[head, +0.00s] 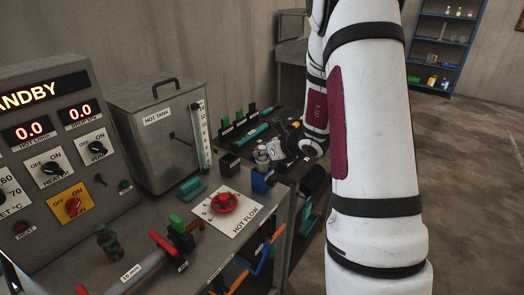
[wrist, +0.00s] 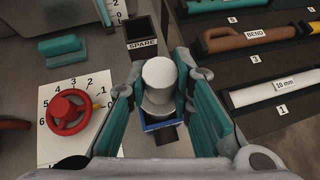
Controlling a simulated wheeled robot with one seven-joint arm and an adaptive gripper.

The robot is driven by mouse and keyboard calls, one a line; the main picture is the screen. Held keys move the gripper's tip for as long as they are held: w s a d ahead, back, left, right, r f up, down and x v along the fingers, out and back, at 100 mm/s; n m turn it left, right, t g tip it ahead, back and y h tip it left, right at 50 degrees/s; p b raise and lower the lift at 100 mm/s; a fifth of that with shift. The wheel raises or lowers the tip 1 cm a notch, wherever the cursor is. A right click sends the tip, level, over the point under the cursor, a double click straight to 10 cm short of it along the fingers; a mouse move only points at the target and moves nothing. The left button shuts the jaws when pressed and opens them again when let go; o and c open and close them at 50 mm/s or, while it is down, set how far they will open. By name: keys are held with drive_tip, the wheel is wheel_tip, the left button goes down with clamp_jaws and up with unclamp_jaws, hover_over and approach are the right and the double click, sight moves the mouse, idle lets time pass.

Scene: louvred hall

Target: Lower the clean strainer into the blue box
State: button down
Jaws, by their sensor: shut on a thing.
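The strainer (wrist: 160,76) is a pale grey cylinder with a wider lower part, held between the two fingers of my gripper (wrist: 162,88) in the wrist view. In the head view the strainer (head: 261,156) shows small and upright, over the blue box (head: 263,181) at the bench's right edge. The blue box's rim (wrist: 163,125) shows just below the strainer in the wrist view. I cannot tell whether the strainer's lower end is inside the box or just above it. My gripper (head: 273,152) is partly hidden by my arm in the head view.
A black box labelled SPARE (wrist: 142,38) stands beside the blue box. A red valve wheel (wrist: 67,113) on a white HOT FLOW plate lies to the left. A teal block (wrist: 62,49) sits behind it. Racked pipe pieces (wrist: 250,38) lie to the right.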

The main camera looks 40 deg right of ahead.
sight(264, 161)
drive_tip(key=shift+f+b, duration=0.85)
drive_tip(key=shift+f, duration=0.15)
drive_tip(key=shift+f+b, duration=0.9)
drive_tip(key=shift+f, duration=0.05)
drive_tip(key=c, duration=1.3)
unclamp_jaws()
drive_tip(key=shift+c, duration=0.2)
drive_tip(key=shift+r, duration=0.15)
drive_tip(key=s+r+p, duration=0.3)
drive_tip(key=r+p, duration=0.1)
drive_tip(key=r, duration=0.2)
drive_tip(key=shift+s+d, duration=0.15)
